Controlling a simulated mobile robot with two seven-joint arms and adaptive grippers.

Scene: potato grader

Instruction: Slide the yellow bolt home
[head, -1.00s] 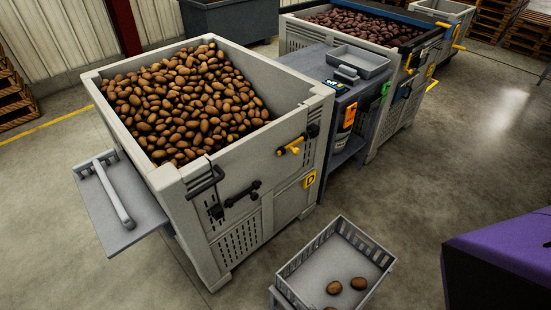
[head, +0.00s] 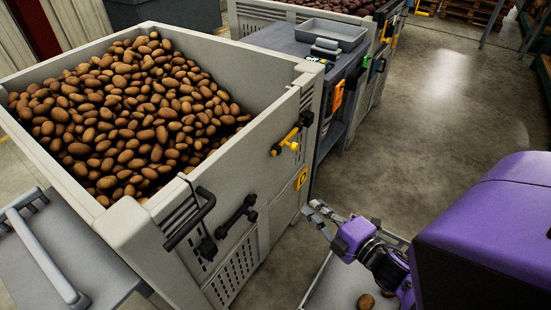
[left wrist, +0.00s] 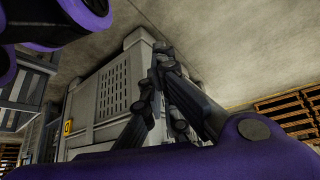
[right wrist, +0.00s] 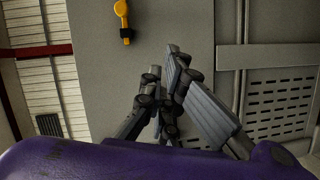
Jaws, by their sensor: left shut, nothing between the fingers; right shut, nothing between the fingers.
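The yellow bolt (head: 292,146) sits in black fittings near the top right of the front wall of the potato bin (head: 262,110). A yellow part with a black collar, apparently this bolt, shows at the top of the right wrist view (right wrist: 122,18). My right gripper (head: 318,212) is shut and empty, below and to the right of the bolt and apart from it. It also shows in the right wrist view (right wrist: 170,62). My left gripper (left wrist: 162,55) is shut and empty in the left wrist view, with a slotted bin wall beyond it; the head view does not show it.
A black handle (head: 190,220) and a black latch bar (head: 236,214) are on the same wall, left of a yellow D tag (head: 301,179). A crate (head: 325,285) with potatoes stands below my right arm. A grey side shelf (head: 35,260) juts out at left.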

